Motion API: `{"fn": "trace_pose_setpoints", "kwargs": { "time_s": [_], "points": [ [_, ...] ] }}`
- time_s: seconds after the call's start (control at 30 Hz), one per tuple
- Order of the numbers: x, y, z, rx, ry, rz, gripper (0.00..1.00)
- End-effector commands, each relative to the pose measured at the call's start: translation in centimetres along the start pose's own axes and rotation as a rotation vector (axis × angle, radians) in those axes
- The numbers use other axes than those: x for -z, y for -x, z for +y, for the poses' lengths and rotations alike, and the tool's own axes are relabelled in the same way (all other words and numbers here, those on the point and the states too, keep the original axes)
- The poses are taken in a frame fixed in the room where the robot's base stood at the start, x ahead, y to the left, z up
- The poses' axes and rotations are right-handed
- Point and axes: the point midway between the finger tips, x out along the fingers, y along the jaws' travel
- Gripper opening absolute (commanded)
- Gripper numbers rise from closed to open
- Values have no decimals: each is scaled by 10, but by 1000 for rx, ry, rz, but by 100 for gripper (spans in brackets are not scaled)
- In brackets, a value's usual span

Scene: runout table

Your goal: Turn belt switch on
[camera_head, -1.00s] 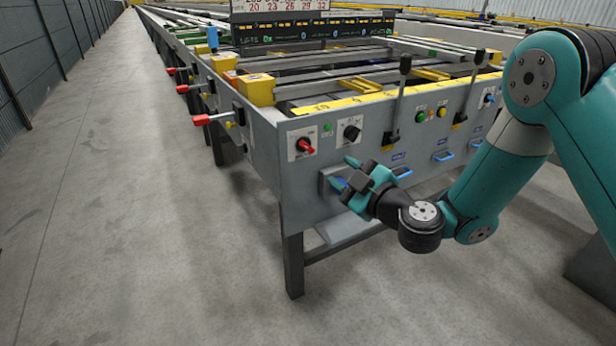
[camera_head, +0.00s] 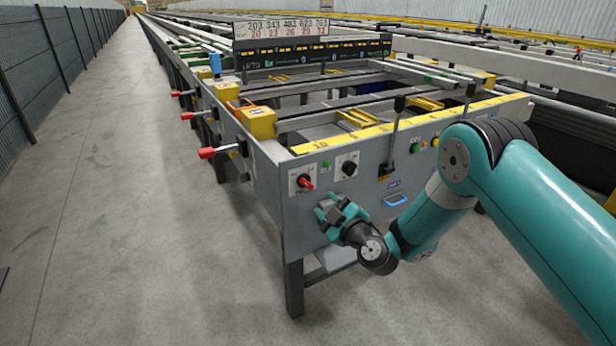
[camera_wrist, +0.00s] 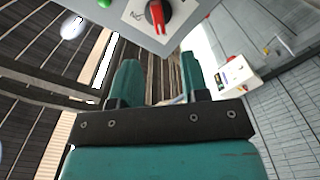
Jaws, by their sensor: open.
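A red rotary switch (camera_head: 306,182) sits on a white plate at the left end of the table's grey front panel. I cannot read its label, so I cannot tell whether it is the belt switch. A black rotary knob (camera_head: 347,167) is to its right, with a green lamp (camera_head: 326,163) between them. My gripper (camera_head: 328,207) is open and empty, below and slightly right of the red switch and apart from it. In the wrist view the red switch (camera_wrist: 157,12) is at the top edge, beyond my open fingers (camera_wrist: 158,75); its plate is partly cut off.
A blue handle (camera_head: 396,200) and an upright black-knobbed lever (camera_head: 394,135) are right of my gripper. Red-tipped levers (camera_head: 208,153) stick out along the table's left side. The concrete aisle (camera_head: 130,220) at left is clear.

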Motion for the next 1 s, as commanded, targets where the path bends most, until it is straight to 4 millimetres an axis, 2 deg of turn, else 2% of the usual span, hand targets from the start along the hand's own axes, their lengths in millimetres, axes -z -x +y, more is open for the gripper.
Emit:
{"fn": "trace_pose_setpoints", "kwargs": {
  "time_s": [0.07,0.5,0.6,0.73,1.0],
  "points": [
    [4,-10,3,-2,2,3,42],
    [0,-81,0,-4,1,2,42],
    [-1,-92,0,-3,0,1,42],
    [0,-99,1,-4,-1,-1,42],
    [0,-101,1,-3,-2,-2,42]
  ]
}}
